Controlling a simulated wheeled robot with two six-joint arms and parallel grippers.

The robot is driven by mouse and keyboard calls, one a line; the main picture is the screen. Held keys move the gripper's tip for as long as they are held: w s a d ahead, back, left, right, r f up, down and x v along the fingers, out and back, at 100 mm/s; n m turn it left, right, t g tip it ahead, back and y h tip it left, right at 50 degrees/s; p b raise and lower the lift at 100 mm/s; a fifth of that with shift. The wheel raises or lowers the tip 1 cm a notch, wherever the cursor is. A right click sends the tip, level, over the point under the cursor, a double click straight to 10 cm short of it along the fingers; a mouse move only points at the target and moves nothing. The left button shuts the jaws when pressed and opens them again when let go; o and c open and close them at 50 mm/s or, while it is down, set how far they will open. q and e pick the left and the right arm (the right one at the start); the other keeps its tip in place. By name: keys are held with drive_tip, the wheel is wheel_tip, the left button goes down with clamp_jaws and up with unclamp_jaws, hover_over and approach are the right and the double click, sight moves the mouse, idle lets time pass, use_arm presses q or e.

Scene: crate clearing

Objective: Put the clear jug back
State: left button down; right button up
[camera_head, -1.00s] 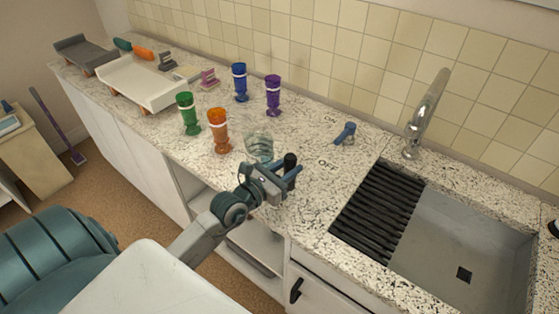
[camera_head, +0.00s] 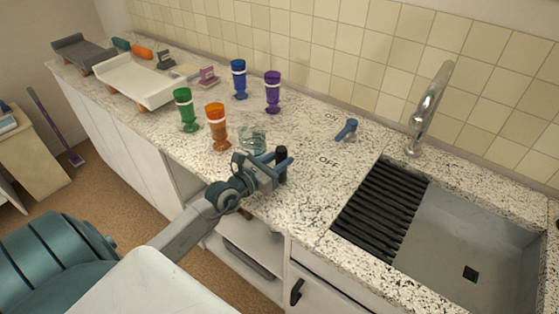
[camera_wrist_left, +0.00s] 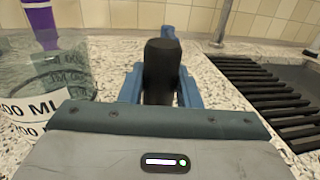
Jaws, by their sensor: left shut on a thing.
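The clear jug (camera_head: 253,137) stands out as see-through glass just behind my left gripper in the head view, close to the orange goblet. In the left wrist view its body (camera_wrist_left: 45,85) fills the left side, with "ML" markings on it. My left gripper (camera_head: 280,162) is shut on the jug's upright black handle (camera_wrist_left: 161,70), between its blue fingers. The join between handle and body is hidden. I cannot tell whether the jug touches the counter. My right gripper is not in view.
An orange goblet (camera_head: 217,127), a green goblet (camera_head: 186,110), a blue goblet (camera_head: 238,80) and a purple goblet (camera_head: 272,92) stand nearby. A blue lever (camera_head: 347,130) sits between ON and OFF. The sink (camera_head: 460,240) with a black rack (camera_head: 382,205) lies right. Counter before the rack is clear.

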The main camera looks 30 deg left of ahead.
use_arm(q)
drive_tip(key=shift+f, duration=0.15)
drive_tip(key=c, duration=1.1)
unclamp_jaws()
drive_tip(key=shift+s+r, duration=0.1)
drive_tip(key=shift+r, duration=0.15)
drive_tip(key=p+v, duration=0.3)
drive_tip(key=v, duration=0.7)
drive_tip(key=shift+s, duration=0.2)
drive_tip(key=shift+s+a, duration=0.15)
drive_tip(key=shift+s, duration=0.55)
